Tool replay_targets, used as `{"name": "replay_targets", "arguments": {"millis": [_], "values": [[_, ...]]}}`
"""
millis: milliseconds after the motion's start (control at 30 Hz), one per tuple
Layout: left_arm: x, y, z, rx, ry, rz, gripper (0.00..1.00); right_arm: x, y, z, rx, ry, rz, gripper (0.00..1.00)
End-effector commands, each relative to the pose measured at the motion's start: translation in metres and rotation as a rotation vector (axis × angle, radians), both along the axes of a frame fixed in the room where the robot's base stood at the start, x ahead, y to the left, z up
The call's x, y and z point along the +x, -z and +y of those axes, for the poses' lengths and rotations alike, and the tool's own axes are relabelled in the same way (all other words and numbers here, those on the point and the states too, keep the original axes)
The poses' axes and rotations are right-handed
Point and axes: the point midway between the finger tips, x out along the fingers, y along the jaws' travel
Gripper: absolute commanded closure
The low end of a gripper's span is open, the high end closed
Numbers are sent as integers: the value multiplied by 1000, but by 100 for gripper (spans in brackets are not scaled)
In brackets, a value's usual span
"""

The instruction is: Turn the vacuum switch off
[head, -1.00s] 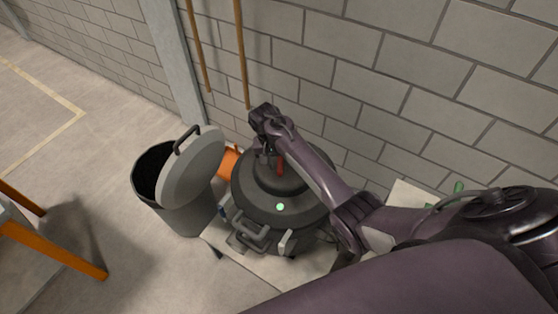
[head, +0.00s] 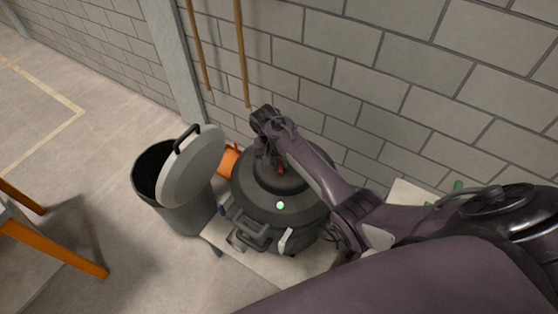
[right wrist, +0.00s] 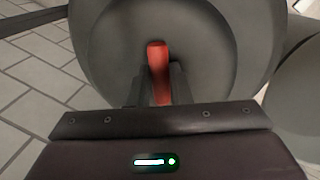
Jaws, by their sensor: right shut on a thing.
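The vacuum (head: 300,212) is a dark grey round drum with a domed top, standing on a pale board by the wall. A green light (head: 280,205) glows on its front. The red switch (head: 281,169) is a small lever on the domed top, partly hidden by my gripper. In the right wrist view the red switch (right wrist: 158,60) stands between the fingers. My right gripper (head: 272,163) is shut on it; its two dark fingers (right wrist: 160,88) lie on either side. My left gripper is not in view.
A grey bin (head: 160,192) with its lid (head: 193,168) leaning open stands left of the vacuum. An orange object (head: 228,160) lies between them. A block wall (head: 400,70) is close behind. An orange-legged table (head: 60,250) is at the left.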

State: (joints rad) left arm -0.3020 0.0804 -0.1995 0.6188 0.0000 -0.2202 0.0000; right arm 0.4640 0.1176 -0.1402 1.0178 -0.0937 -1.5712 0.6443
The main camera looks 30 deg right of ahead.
Motion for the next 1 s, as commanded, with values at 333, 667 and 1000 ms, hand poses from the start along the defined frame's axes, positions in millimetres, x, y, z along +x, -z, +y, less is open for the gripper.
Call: {"name": "replay_targets", "arguments": {"millis": [333, 667, 1000], "values": [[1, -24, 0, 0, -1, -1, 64, -1, -4, 0, -1, -214, 0, 100], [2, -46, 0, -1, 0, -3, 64, -2, -4, -1, -2, -526, 1, 100], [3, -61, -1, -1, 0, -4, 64, -2, -2, -2, -1, -815, 0, 100]]}}
